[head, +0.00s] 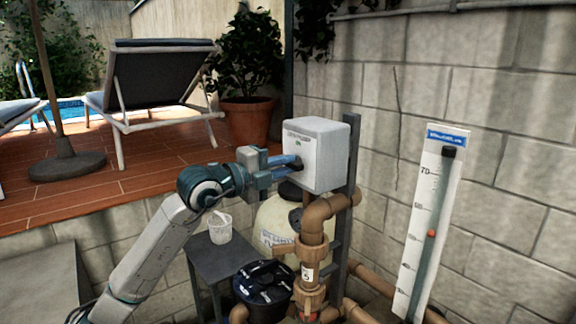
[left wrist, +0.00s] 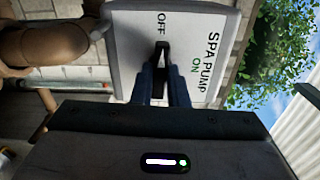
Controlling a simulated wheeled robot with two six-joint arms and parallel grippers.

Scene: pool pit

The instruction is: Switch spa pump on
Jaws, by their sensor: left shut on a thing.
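The spa pump switch box (head: 318,150) is a pale grey box on a dark post, with "SPA PUMP" lettering on its face. It also shows in the left wrist view (left wrist: 205,20), turned sideways. Its black knob (left wrist: 161,58) is elongated, and its visible end points at the word OFF. The word ON lies to the side of the knob, below the title. My left gripper (head: 293,163) is at the box face, shut on the knob, with a blue-grey finger on each side. The fingers hide part of the knob. My right gripper is not in view.
Brown pipes and a valve (head: 312,245) stand below the box, beside a cream tank (head: 272,220). A small dark table (head: 228,262) holds a white bucket (head: 221,228). A gauge board (head: 430,230) leans at the block wall. A potted plant (head: 246,122) stands behind.

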